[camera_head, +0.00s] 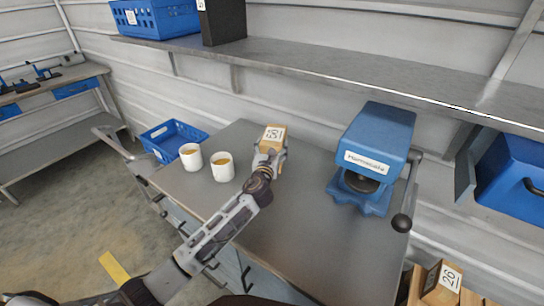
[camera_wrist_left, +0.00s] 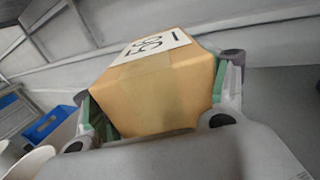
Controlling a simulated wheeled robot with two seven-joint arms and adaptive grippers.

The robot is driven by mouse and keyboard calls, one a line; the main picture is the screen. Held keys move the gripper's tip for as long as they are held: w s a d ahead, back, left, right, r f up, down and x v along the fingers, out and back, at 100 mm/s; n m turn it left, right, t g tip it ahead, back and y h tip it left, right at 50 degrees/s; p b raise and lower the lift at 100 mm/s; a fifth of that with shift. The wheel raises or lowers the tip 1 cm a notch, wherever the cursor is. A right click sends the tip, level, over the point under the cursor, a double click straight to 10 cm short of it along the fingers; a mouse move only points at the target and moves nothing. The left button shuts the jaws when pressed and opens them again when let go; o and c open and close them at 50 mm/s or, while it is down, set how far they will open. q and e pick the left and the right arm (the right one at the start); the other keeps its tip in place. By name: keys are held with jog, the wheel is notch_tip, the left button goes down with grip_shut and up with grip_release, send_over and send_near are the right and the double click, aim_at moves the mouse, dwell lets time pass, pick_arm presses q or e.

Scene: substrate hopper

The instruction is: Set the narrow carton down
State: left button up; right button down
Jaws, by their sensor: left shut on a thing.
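The narrow carton (camera_head: 272,134) is a small tan box with a white number label on top. It is at the far part of the grey bench top (camera_head: 300,225). My left gripper (camera_head: 270,152) is shut on it, with a finger on each side. In the left wrist view the carton (camera_wrist_left: 155,95) fills the space between the green-padded fingers of the left gripper (camera_wrist_left: 160,110). I cannot tell whether its underside touches the bench. My right gripper is not in view.
Two white cups (camera_head: 222,167) stand left of my left arm. A blue machine (camera_head: 375,145) with a lever stands on the right of the bench. A blue crate (camera_head: 172,139) is at the left edge. A grey shelf (camera_head: 330,72) runs above. Bare bench lies between arm and machine.

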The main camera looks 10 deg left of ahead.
pick_arm(q)
jog(key=shift+f+b, duration=0.5)
jog(key=shift+f, duration=1.25)
jog(key=o, duration=1.5)
jog(key=shift+f, duration=0.15)
jog(key=shift+c, duration=0.2)
jog(key=shift+s, duration=0.1)
jog(key=shift+s+d, duration=0.15)
jog(key=shift+s, duration=5.8)
